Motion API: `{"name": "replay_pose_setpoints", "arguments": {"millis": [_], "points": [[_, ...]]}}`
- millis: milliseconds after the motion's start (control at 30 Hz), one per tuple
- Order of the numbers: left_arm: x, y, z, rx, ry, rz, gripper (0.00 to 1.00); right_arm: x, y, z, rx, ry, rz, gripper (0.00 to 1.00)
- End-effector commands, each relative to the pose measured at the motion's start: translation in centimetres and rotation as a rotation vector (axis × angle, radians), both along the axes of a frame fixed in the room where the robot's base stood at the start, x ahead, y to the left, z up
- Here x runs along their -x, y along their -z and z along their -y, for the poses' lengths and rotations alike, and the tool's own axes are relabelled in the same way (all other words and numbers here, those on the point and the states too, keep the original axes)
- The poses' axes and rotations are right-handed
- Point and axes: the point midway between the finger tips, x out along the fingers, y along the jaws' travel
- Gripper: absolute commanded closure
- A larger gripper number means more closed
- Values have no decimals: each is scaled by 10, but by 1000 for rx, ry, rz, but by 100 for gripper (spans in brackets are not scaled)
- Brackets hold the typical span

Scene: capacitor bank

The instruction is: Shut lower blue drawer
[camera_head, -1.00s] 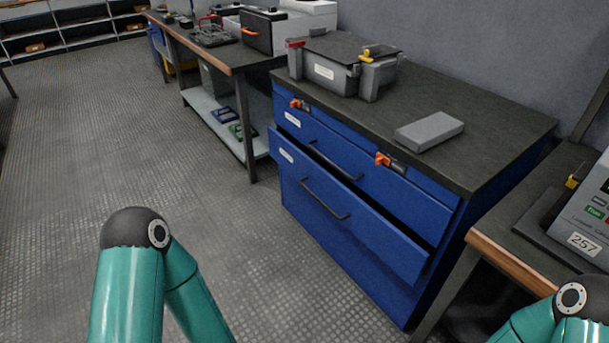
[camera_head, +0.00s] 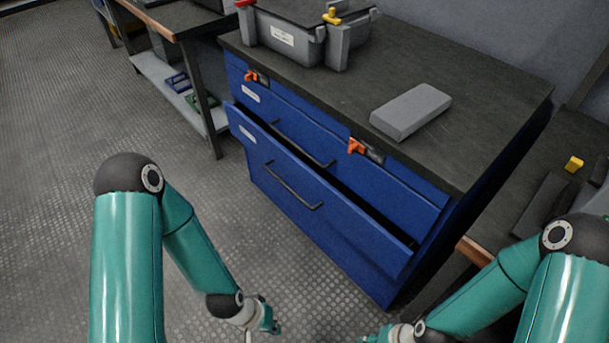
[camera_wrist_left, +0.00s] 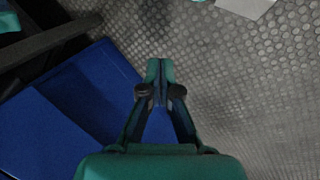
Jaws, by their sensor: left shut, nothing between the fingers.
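The lower blue drawer (camera_head: 315,208) sticks out from the blue cabinet, with a dark gap along its top edge. Its dark bar handle (camera_head: 290,187) runs across the front. The upper blue drawer (camera_head: 375,176) above it sits further back. My left gripper (camera_head: 272,322) is low in front of the drawer, over the floor and apart from the handle. In the left wrist view its fingers (camera_wrist_left: 160,68) are shut and empty, with blue panels (camera_wrist_left: 75,105) to their left. My right gripper (camera_head: 372,339) shows only partly at the bottom edge; its fingers cannot be made out.
The dark cabinet top (camera_head: 480,100) carries a grey block (camera_head: 411,110) and a grey case (camera_head: 290,38). Orange latches (camera_head: 356,147) sit along the upper front. A workbench (camera_head: 200,22) stands to the left, another at the right. The floor (camera_head: 90,90) at left is clear.

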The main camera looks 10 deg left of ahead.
Motion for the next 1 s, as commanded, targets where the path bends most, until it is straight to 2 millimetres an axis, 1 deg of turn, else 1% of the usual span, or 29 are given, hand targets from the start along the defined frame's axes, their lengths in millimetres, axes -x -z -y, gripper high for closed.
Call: {"name": "replay_pose_setpoints", "arguments": {"millis": [100, 267, 300, 367, 400, 467, 567, 600, 667, 700, 767, 800, 867, 900, 1000], "points": [[0, 0, 0, 0, 0, 0, 100, 0, 0, 0, 0, 0, 0, 58], [-5, -2, -4, -9, -40, -9, 100, 0, -2, 0, 0, 0, 0, 32], [-9, -3, -6, -16, -73, -17, 100, 0, -3, 0, 0, 0, 0, 25], [-18, -6, -7, -29, -151, -37, 100, 0, -6, 0, 0, 0, 0, 15], [-26, -8, -12, -37, -224, -55, 100, 0, -8, 0, 0, 0, 0, 12], [-40, -14, -21, -47, -366, -91, 100, 0, -13, 0, 0, 0, 0, 12], [-72, -31, -34, -32, -679, -164, 100, 0, -21, 0, 0, 0, 0, 12], [-87, -40, -38, -9, -821, -198, 100, 0, -25, 0, 0, 0, 0, 12], [-112, -57, -42, 49, -1038, -251, 100, 0, -31, 0, 0, 0, 0, 12], [-130, -70, -44, 99, -1177, -288, 100, 0, -34, 0, 0, 0, 0, 12], [-158, -91, -45, 194, -1367, -339, 100, 0, -39, 0, 0, 0, 0, 12], [-178, -106, -46, 270, -1483, -371, 100, 0, -42, 0, 0, 0, 0, 12], [-205, -129, -47, 387, -1640, -425, 100, 0, -46, 0, 0, 0, 0, 12], [-222, -145, -49, 464, -1727, -458, 100, 0, -48, 0, 0, 0, 0, 12], [-256, -177, -53, 635, -1885, -531, 100, 0, -52, 0, 0, 0, 0, 12]]}}
